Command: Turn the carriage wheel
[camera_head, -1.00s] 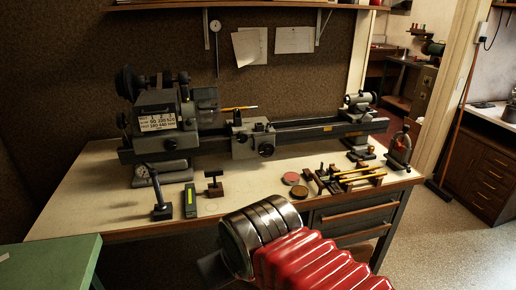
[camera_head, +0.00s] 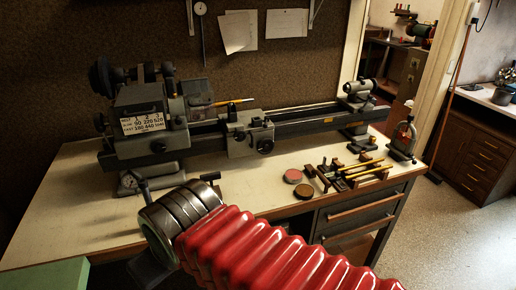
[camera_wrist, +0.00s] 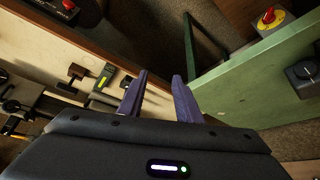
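The lathe carriage (camera_head: 241,141) sits on the lathe bed, right of the grey headstock (camera_head: 150,115) in the head view. The carriage wheel (camera_head: 266,146) is a small dark round wheel on its front face. My gripper (camera_wrist: 160,76) shows in the wrist view with two purple fingers apart and nothing between them. It points toward the gap between the bench edge and a green table, well away from the wheel. In the head view, my red arm hides part of the bench front, and the fingers cannot be made out.
The pale bench top (camera_head: 85,205) carries small tools in front of the lathe. A red round tin (camera_head: 293,176) and a rack of brass rods (camera_head: 355,172) lie at right. The green table (camera_wrist: 265,80) stands close to the gripper. A red button (camera_wrist: 268,18) shows beyond it.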

